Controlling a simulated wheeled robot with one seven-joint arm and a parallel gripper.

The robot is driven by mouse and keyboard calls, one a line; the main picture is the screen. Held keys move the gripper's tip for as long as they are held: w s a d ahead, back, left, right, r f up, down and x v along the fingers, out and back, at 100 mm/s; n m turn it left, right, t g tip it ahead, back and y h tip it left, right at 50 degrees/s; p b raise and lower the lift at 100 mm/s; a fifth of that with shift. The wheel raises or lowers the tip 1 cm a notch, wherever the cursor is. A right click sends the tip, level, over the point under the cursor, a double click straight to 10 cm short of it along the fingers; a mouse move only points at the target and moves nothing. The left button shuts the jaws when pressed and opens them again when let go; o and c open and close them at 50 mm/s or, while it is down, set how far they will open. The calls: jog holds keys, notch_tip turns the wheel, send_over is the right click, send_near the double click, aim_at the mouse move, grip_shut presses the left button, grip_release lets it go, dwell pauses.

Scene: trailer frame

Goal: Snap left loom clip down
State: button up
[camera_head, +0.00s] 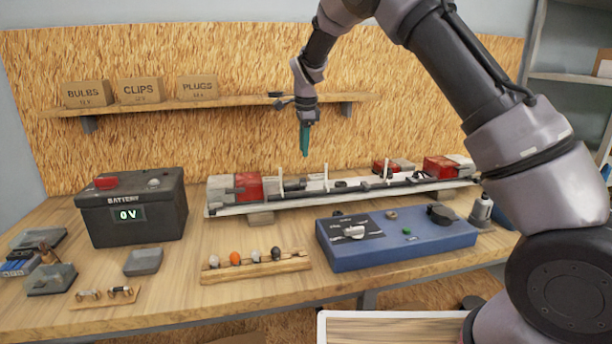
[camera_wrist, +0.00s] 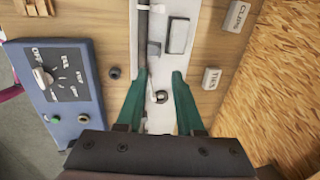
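The trailer board (camera_head: 345,194) lies along the back of the bench, with a dark loom (camera_head: 425,183) running along it. Three thin white loom clips stand upright on it: the left one (camera_head: 280,180), a middle one (camera_head: 326,177) and a right one (camera_head: 387,169). My gripper (camera_head: 304,152) points down above the board, between the left and middle clips in the picture. In the wrist view my gripper (camera_wrist: 160,76) has its green fingers apart with nothing held. A small pale upright part with a round end (camera_wrist: 161,97) shows between the fingers; I cannot tell which clip it is.
A blue switch panel (camera_head: 395,238) stands in front of the board. A black battery (camera_head: 135,210) reading 0V is at left. A wooden bulb rack (camera_head: 255,268) and small trays are at the front. A shelf (camera_head: 210,104) with boxes hangs behind.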

aim_at(303, 182)
jog(key=f, duration=0.3)
jog(key=w+f, duration=0.1)
jog(key=f, duration=0.6)
jog(key=shift+w+a, duration=0.2)
jog(key=shift+w, duration=0.15)
grip_shut()
